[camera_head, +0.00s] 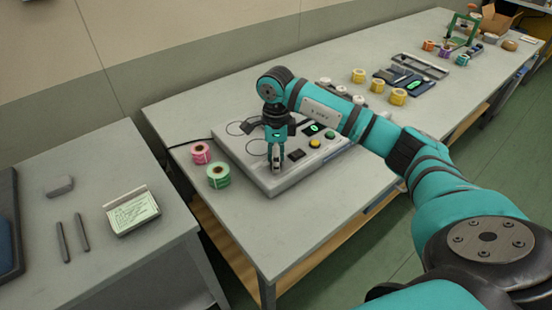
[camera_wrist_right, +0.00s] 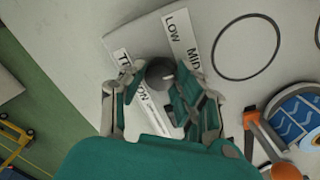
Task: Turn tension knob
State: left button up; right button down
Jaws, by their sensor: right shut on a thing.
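The web rewinder is a light grey box (camera_head: 240,155) on the long table. Its tension knob, a dark round knob (camera_wrist_right: 160,72), shows in the wrist view beside labels reading "LOW" and "MID" and a partly hidden tension label. My right gripper (camera_head: 277,166) points down at the front part of the panel. In the wrist view its fingers (camera_wrist_right: 160,95) lie on either side of the knob and are shut on it. The knob's exact setting cannot be told. My left gripper is in neither view.
A pink roll (camera_head: 201,153) and a green roll (camera_head: 218,176) stand left of the box. A green-lit display (camera_head: 313,129) and yellow button (camera_head: 315,143) are right of the gripper. Yellow rolls (camera_head: 398,96) stand farther back. A side table (camera_head: 95,275) holds a label stack (camera_head: 133,213).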

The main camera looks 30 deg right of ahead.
jog(key=m, duration=0.3)
jog(key=shift+r+m, duration=0.1)
jog(key=shift+m, duration=2.3)
jog(key=c, duration=0.9)
grip_release()
jog(key=shift+c, duration=0.2)
notch_tip(320, 180, up, 12)
jog(key=shift+d, duration=0.35)
